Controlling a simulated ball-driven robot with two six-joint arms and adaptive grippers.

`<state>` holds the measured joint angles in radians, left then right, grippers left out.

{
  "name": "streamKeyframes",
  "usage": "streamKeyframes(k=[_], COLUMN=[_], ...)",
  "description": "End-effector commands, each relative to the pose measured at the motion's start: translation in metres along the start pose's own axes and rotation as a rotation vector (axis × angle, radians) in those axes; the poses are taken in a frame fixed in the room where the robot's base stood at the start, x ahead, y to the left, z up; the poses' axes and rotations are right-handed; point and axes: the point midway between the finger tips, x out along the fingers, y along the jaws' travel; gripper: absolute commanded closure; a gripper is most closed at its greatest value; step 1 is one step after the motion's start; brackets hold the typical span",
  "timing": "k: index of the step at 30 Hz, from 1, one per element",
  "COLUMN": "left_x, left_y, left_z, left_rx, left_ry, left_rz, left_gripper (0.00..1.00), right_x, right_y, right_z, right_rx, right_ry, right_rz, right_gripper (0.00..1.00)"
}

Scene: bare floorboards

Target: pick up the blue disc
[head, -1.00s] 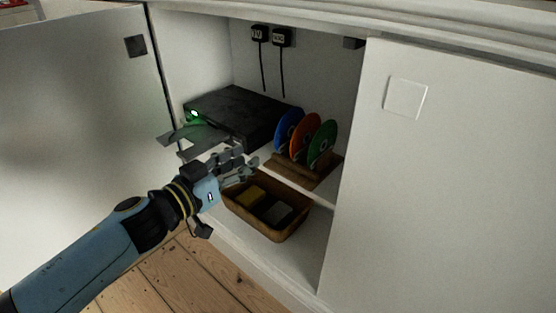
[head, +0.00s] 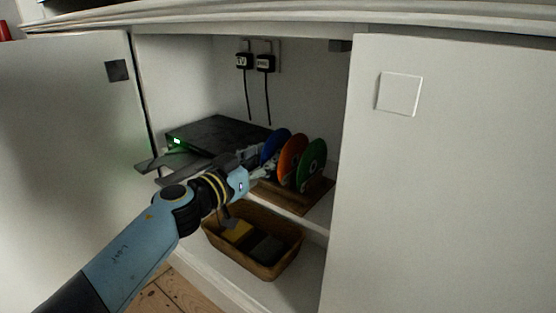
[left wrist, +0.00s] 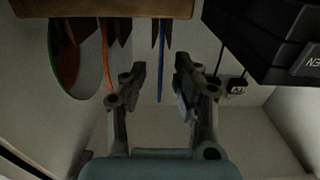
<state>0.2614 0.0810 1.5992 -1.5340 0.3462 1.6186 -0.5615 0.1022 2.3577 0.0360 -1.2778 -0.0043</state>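The blue disc (head: 274,146) stands upright in a wooden rack (head: 300,199) on the cabinet shelf, leftmost of three discs. In the left wrist view the blue disc (left wrist: 161,60) shows edge-on as a thin blue line. My left gripper (head: 256,163) is at the near left side of the blue disc. In the left wrist view my left gripper (left wrist: 160,75) is open, with one finger on each side of the disc's edge and gaps between. My right gripper is not in view.
An orange disc (head: 292,158) and a green disc (head: 312,165) stand close to the right of the blue one. A black box (head: 215,134) with a green light and an open tray is at left. A basket (head: 288,262) sits below. Cabinet doors flank the opening.

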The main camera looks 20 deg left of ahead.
Motion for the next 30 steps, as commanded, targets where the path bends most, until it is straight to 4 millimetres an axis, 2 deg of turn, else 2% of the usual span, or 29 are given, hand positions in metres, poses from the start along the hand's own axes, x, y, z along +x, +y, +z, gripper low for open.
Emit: streamKeyframes(k=[3,10,17,30], left_x=[0.0097,0.0107,0.0105,0.0104], left_y=[0.0001,0.0000,0.0000,-0.0001], left_z=[0.0013,-0.0006,-0.0005,-0.0033], left_rx=[0.000,0.001,0.001,0.001], left_ry=[-0.001,0.000,0.000,0.001], left_rz=[0.000,0.000,0.000,0.000], left_gripper=[0.70,0.72,1.00,1.00], right_x=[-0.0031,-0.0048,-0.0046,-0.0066], right_y=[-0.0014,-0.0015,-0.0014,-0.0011], right_z=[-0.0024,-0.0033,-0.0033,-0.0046], right_rx=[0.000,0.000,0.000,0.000], right_ry=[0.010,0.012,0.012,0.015], right_rz=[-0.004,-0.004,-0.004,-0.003], right_gripper=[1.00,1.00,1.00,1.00])
